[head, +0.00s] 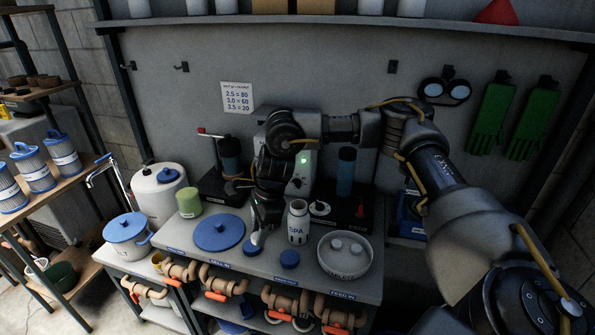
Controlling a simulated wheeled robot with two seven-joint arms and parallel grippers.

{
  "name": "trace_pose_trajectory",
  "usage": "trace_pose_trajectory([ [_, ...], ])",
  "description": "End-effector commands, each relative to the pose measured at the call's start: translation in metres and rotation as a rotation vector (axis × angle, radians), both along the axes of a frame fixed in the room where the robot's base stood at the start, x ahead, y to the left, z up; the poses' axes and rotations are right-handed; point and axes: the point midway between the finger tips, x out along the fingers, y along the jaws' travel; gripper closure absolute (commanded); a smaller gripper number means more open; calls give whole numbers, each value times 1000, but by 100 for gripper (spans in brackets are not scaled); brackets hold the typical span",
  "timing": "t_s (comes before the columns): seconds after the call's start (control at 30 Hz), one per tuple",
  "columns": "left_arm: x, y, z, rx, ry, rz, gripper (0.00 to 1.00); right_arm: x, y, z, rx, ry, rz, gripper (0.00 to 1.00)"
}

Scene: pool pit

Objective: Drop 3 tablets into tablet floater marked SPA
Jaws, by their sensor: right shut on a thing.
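The tablet floater (298,225) is a white bottle marked SPA, upright and without a cap on the bench. My right gripper (258,232) points down just left of it, apart from it. A round grey-white dish (345,272) at the right of the bench holds pale tablets; two show clearly, one a left tablet (337,243) and one a right tablet (356,248). My left gripper is not in view.
A green jar (189,202) and a white-and-blue pot (127,234) stand farther left. Pumps stand behind; pipes with orange-red handles run below the bench edge.

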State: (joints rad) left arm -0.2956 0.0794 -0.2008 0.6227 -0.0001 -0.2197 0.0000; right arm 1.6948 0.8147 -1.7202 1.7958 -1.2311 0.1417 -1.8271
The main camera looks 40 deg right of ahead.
Motion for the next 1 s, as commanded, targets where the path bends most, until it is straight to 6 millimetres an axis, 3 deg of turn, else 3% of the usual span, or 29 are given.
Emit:
trace_pose_trajectory([
  [0.03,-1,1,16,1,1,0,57,12,-17,14,2,1,-181,90],
  [0.3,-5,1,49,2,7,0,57,53,-111,39,-3,0,-1092,90],
  [0.5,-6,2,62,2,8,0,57,58,-162,47,-2,0,-1510,90],
  [0.67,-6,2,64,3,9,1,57,58,-176,48,-1,0,-1632,90],
  [1.0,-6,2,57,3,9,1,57,58,-177,41,-1,1,-1640,90],
])
